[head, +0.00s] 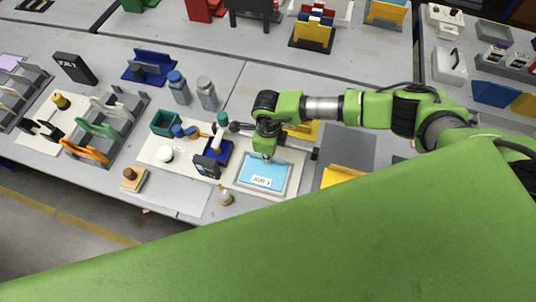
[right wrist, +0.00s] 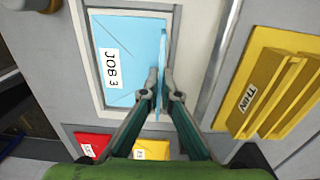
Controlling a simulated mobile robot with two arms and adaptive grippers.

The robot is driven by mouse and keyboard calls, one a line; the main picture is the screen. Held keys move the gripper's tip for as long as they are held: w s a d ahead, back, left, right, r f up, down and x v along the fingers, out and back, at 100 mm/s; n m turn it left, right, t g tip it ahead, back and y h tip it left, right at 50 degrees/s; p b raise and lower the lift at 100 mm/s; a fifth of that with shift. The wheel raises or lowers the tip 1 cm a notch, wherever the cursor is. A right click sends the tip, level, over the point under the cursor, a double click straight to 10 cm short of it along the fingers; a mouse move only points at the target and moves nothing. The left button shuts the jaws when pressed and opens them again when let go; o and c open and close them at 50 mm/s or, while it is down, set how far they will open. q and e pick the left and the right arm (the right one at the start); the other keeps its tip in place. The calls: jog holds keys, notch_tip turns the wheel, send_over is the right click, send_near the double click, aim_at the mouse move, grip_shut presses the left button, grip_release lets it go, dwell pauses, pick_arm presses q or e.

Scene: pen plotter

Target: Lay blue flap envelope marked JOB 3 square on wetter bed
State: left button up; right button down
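The blue envelope (head: 262,171) with its white JOB 3 label lies flat inside the pale rim of the wetter bed (head: 240,187). Its edges look roughly in line with the rim. It also shows in the right wrist view (right wrist: 124,75), where its blue flap (right wrist: 163,45) stands up nearly edge-on along one side. My right gripper (right wrist: 161,88) has that flap between its two fingertips, close together on it. In the head view the right gripper (head: 267,158) is over the far edge of the envelope. My left gripper is not in view.
A blue tray with a dark device (head: 207,166) stands left of the bed, and a small bottle (head: 225,197) stands in front. A bare pale sheet (head: 180,196) lies at front left.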

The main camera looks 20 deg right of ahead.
jog(key=shift+f, duration=0.2)
jog(key=c, duration=2.3)
grip_release()
jog(key=shift+r, duration=0.1)
jog(key=shift+r, duration=0.45)
jog(key=shift+r+b, duration=2.1)
jog(key=shift+r, duration=3.6)
